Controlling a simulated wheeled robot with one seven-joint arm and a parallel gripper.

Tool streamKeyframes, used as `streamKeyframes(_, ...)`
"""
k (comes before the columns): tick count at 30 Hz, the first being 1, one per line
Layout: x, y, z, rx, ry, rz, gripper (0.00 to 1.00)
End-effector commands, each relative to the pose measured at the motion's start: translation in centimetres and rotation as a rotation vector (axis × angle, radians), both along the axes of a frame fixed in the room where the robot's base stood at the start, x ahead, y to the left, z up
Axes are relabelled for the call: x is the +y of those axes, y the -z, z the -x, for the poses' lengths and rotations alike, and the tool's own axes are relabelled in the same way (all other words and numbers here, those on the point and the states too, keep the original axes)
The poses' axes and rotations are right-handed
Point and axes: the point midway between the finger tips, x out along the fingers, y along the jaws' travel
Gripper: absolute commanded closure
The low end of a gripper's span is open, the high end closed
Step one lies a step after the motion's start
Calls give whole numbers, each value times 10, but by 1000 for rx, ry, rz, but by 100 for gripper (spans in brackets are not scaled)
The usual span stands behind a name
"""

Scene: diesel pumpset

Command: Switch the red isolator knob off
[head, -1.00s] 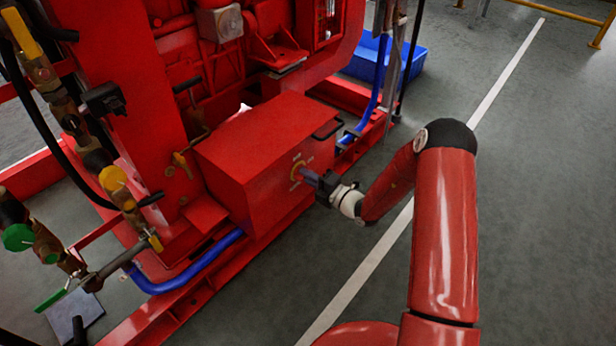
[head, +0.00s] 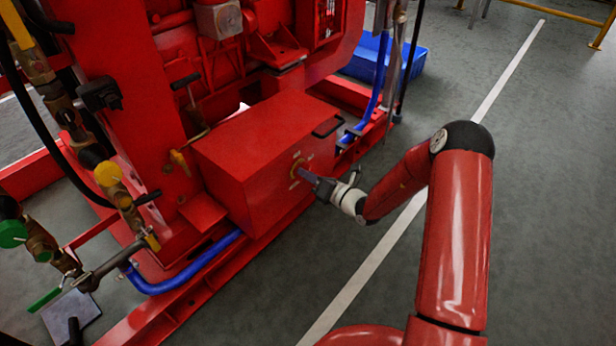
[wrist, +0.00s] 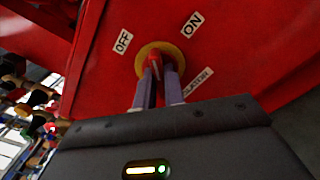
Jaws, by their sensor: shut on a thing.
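The red isolator knob (wrist: 154,65) sits in the middle of a yellow round plate (wrist: 172,49) on the red box's face. In the wrist view, my gripper (wrist: 157,78) has its two grey-purple fingers on either side of the knob, shut on it. An OFF label (wrist: 123,41) is at the plate's upper left and an ON label (wrist: 192,24) at its upper right. A third label (wrist: 199,80) lies lower right, partly hidden. The fingers cover much of the knob, so I cannot tell exactly where it points. In the head view, my gripper (head: 304,174) reaches the box face from the right.
The red box (head: 255,150) stands on the pumpset's red base rail, with a black handle (head: 327,127) on it. Blue hoses (head: 190,268) run along the base. A blue crate (head: 368,57) is behind. Open grey floor lies to the right.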

Motion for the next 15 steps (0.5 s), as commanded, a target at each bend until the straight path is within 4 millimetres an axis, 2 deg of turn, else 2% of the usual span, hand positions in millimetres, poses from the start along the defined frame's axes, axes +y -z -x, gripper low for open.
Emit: streamKeyframes(15,0,3,1,-361,-1,285,100)
